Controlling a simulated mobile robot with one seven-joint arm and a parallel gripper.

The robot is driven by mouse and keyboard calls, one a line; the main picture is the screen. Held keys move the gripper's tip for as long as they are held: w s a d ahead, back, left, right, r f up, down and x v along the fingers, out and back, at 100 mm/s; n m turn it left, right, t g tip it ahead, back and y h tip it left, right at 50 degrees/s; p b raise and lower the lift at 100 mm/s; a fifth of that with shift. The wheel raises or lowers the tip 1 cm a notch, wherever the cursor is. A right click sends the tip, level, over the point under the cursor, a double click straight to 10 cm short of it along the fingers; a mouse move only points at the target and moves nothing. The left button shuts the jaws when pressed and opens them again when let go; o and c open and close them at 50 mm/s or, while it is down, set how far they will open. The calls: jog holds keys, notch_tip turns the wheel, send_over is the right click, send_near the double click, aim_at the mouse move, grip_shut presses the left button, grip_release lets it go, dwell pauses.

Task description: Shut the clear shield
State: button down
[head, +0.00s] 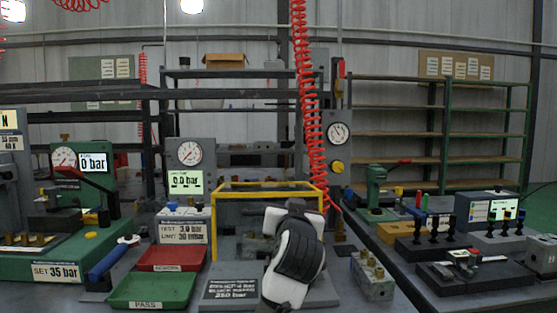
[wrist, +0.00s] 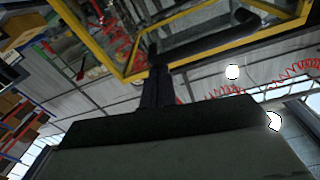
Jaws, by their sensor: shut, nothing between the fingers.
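The clear shield has a yellow frame (head: 268,190) and stands in the middle of the bench in the head view, around a fixture. Its frame also crosses the top of the wrist view (wrist: 215,57), with a dark bar (wrist: 215,42) along the near side. I cannot tell the shield's exact angle. My gripper (wrist: 157,72) is shut and empty, its fingers reaching up to the yellow edge and overlapping the left end of the dark bar; contact cannot be told. In the head view my wrist hides the gripper and part of the fixture behind it.
A red tray (head: 172,258) and a green tray (head: 150,291) lie left of the shield. A grey label plate (head: 230,291) is in front. A metal block with brass fittings (head: 372,277) sits at right. A red coiled hose (head: 309,100) hangs behind.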

jog(key=shift+t, duration=0.7)
jog(key=shift+s+f+b, duration=0.3)
jog(key=shift+f+b, duration=0.3)
jog(key=shift+f, duration=0.05)
jog(key=shift+s+f+b, duration=0.35)
jog(key=shift+f+b, duration=0.2)
jog(key=shift+f, duration=0.05)
jog(key=shift+s+f+b, duration=0.3)
jog(key=shift+f+b, duration=0.3)
jog(key=shift+f, duration=0.05)
jog(key=shift+s+f, duration=0.15)
